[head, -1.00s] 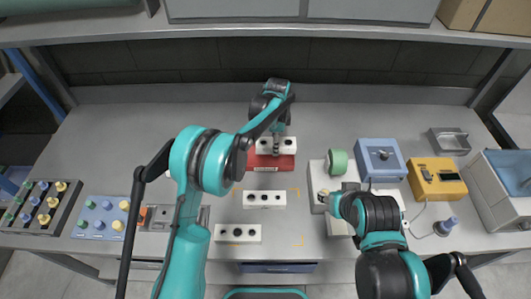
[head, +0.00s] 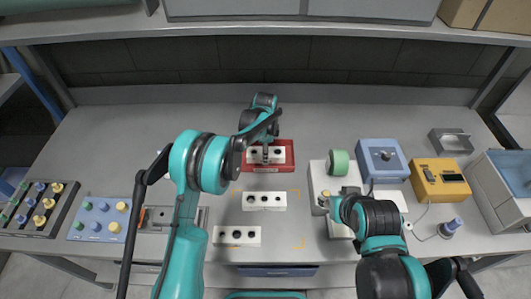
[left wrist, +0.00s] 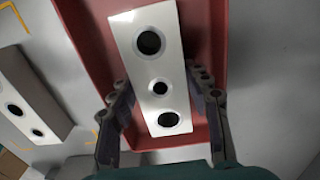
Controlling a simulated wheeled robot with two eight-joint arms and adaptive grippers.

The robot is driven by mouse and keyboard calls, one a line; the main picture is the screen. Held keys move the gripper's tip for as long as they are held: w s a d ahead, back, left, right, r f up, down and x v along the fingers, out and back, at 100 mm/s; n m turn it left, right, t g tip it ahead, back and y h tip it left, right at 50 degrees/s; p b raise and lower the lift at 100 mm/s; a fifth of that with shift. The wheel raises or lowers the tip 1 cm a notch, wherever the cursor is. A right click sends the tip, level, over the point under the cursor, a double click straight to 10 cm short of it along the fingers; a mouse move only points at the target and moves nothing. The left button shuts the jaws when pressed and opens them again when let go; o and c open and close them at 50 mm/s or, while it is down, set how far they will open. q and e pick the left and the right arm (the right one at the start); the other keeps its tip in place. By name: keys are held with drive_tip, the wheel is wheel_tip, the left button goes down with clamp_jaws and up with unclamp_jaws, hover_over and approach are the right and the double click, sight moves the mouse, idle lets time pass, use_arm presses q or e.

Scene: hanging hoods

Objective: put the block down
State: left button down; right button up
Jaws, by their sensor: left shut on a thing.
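A white block (head: 287,156) with dark round holes is between the fingers of my left gripper (head: 266,154). It is over or inside the red tray (head: 268,169) at the back middle of the bench. The left wrist view shows the block (left wrist: 148,68) with a finger of my left gripper (left wrist: 160,100) on each side, set slightly askew to the walls of the tray (left wrist: 215,25). I cannot tell whether it touches the tray floor. My right gripper (head: 328,200) is beside a white fixture at right; its fingers are too small to read.
Two more white holed blocks (head: 264,201) (head: 237,236) lie in front of the tray. A white fixture with a green roll (head: 339,162), a blue box (head: 381,160) and a yellow device (head: 438,178) stand right. Trays of knobs (head: 98,219) are left. Bench behind the tray is clear.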

use_arm(q)
drive_tip(key=c, duration=0.7)
unclamp_jaws()
drive_tip(key=shift+f, duration=0.1)
drive_tip(key=shift+c, duration=0.2)
drive_tip(key=shift+r, duration=0.25)
wheel_tip(320, 180, up, 11)
drive_tip(key=p, duration=0.3)
drive_tip(key=s+a+r+n+t, duration=0.2)
drive_tip(key=s+a+r+n, duration=0.3)
drive_tip(key=r, duration=0.4)
drive_tip(key=s+a+r+n+t, duration=0.25)
drive_tip(key=s+a+n, duration=0.2)
drive_tip(key=s, duration=0.35)
drive_tip(key=s+a+r+n+t, duration=0.1)
drive_tip(key=s+a+r+n, duration=0.3)
drive_tip(key=s, duration=0.5)
drive_tip(key=s+a+f+n+t, duration=0.1)
drive_tip(key=s+a+f+n, duration=0.3)
drive_tip(key=s, duration=0.4)
drive_tip(key=shift+s+f+t, duration=0.35)
drive_tip(key=shift+f, duration=0.55)
